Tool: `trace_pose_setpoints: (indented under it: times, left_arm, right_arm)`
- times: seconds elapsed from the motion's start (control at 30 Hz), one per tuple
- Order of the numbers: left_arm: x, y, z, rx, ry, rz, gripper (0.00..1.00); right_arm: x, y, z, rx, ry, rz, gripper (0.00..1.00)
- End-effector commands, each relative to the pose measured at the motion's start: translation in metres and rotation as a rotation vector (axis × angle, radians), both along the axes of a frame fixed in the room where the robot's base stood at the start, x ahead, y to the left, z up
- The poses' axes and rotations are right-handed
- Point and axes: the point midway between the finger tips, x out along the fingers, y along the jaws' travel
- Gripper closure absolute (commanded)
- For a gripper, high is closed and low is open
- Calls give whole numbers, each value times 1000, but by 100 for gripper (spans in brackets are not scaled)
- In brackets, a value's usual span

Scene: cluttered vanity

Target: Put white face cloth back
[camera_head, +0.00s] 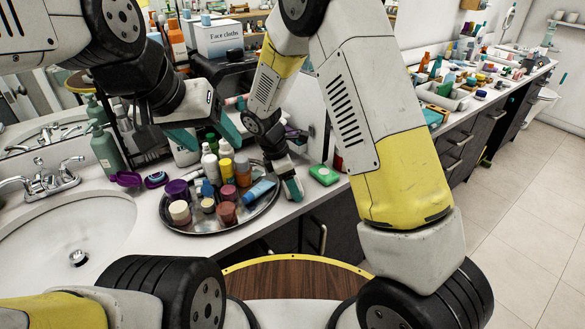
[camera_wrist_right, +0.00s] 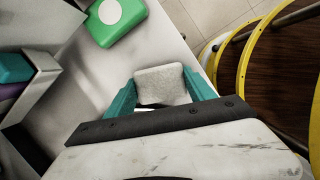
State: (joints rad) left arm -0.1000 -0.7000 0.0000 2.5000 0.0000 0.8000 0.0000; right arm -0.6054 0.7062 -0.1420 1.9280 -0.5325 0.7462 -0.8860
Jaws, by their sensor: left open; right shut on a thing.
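The white face cloth (camera_wrist_right: 162,86) is a small, pale, textured square between the teal fingers of my right gripper (camera_wrist_right: 160,92) in the right wrist view. The gripper is shut on it, over the white counter near its front edge. In the head view, the right gripper (camera_head: 289,186) is just right of the silver tray, and the cloth is hidden there. My left gripper (camera_head: 205,134) is open and empty, above the bottles behind the tray. A white box labelled "Face cloths" (camera_head: 220,38) stands at the back, beyond the left gripper.
The silver tray (camera_head: 207,227) holds several bottles and jars. A green soap (camera_head: 323,174) lies right of the right gripper and also shows in the wrist view (camera_wrist_right: 117,17). A sink (camera_head: 60,235) is at left, with a green pump bottle (camera_head: 104,150) beside it.

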Motion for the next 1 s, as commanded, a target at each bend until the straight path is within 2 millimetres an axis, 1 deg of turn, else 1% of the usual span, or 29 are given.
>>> trace_pose_setpoints:
  times: [0.03, 0.1, 0.5, 0.53, 0.63, 0.87, 1.0]
  left_arm:
    - [0, 0, 0, 0, 0, 0, 34]
    - [0, 0, 0, 0, 0, 0, 34]
    - [0, 0, 0, 0, 0, 0, 34]
    - [0, 0, 0, 0, 0, 0, 34]
    - [0, 0, 0, 0, 0, 0, 34]
    - [0, 0, 0, 0, 0, 0, 34]
    - [0, 0, 0, 0, 0, 0, 34]
  right_arm:
    - [-2, 0, -8, 2, 7, -1, 75]
    - [-3, 0, -10, 2, 8, -1, 75]
    - [-4, -2, -14, 2, 11, -8, 75]
    - [-4, -2, -14, 1, 11, -9, 31]
    - [-4, -2, -14, 2, 11, -11, 12]
    - [-5, -1, -14, 3, 12, -12, 12]
    - [-4, 3, -4, 6, 8, -9, 12]
